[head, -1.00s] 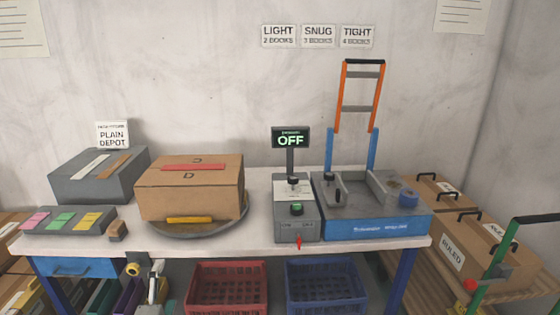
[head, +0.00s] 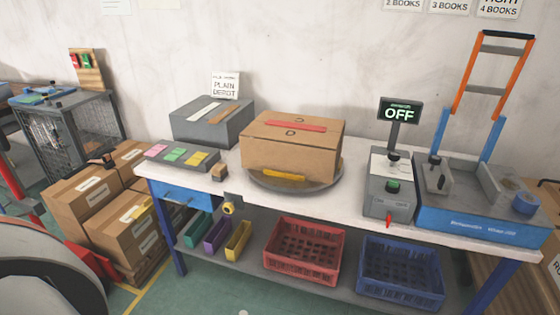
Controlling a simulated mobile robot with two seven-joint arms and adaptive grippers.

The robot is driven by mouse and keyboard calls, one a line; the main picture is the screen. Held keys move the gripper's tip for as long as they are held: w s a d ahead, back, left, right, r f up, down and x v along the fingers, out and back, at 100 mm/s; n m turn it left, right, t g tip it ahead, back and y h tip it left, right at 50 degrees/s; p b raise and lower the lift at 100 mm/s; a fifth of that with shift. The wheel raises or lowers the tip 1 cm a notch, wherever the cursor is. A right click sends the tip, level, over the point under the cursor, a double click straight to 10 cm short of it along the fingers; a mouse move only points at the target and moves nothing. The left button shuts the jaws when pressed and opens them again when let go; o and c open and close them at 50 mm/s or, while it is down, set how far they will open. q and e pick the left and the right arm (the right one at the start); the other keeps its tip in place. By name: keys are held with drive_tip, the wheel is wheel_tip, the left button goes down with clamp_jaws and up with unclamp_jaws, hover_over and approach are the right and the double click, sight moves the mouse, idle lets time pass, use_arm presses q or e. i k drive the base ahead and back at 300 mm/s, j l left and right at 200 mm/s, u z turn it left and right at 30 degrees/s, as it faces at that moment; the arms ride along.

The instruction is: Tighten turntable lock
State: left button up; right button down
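The turntable (head: 262,182) is a round grey disc on the white workbench (head: 355,202). A closed cardboard box (head: 285,155) with a red strip on top and a yellow strip at its front base sits on it. A round yellow knob (head: 228,208) with a dark centre is at the bench's front edge, left of and below the turntable; it looks like the lock, but I cannot tell how tight it is. Neither of my grippers can be made out in the head view now.
A control box (head: 390,198) with an "OFF" display and a blue-based machine (head: 480,222) stand on the right. Red (head: 302,250) and blue (head: 400,271) crates sit on the lower shelf. Stacked cartons (head: 85,205) stand at left. Green floor is clear in front.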

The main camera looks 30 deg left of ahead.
sight(228, 208)
drive_tip(key=u, duration=1.35)
